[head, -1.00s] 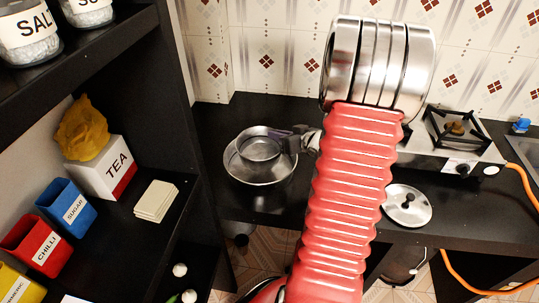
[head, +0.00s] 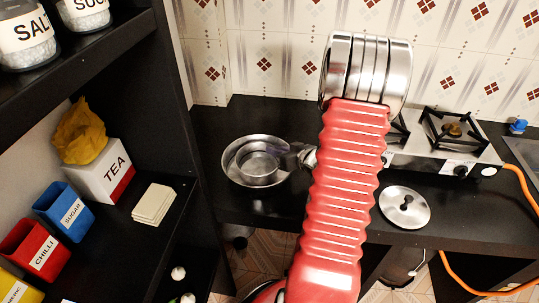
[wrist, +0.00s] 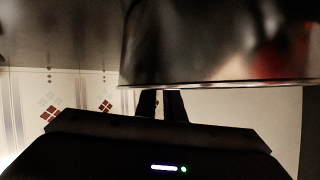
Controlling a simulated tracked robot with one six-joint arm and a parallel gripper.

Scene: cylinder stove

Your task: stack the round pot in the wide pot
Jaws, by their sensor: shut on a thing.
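The wide pot (head: 231,170) is a shiny metal pan on the black counter, left of my arm in the head view. The smaller round pot (head: 259,164) is upright within the wide pot's rim, towards its right side. I cannot tell whether it touches the bottom. My gripper (head: 290,158) is shut on the round pot's right side. In the wrist view, the round pot's metal wall (wrist: 215,45) fills the upper right, with the dark fingers (wrist: 160,103) at its lower edge. My arm hides part of the counter.
A gas stove (head: 440,150) stands to the right, with an orange hose. A metal lid (head: 404,207) lies on the counter in front of it. A black shelf with a tea box (head: 100,170) and spice tins is at left. The tiled wall is behind.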

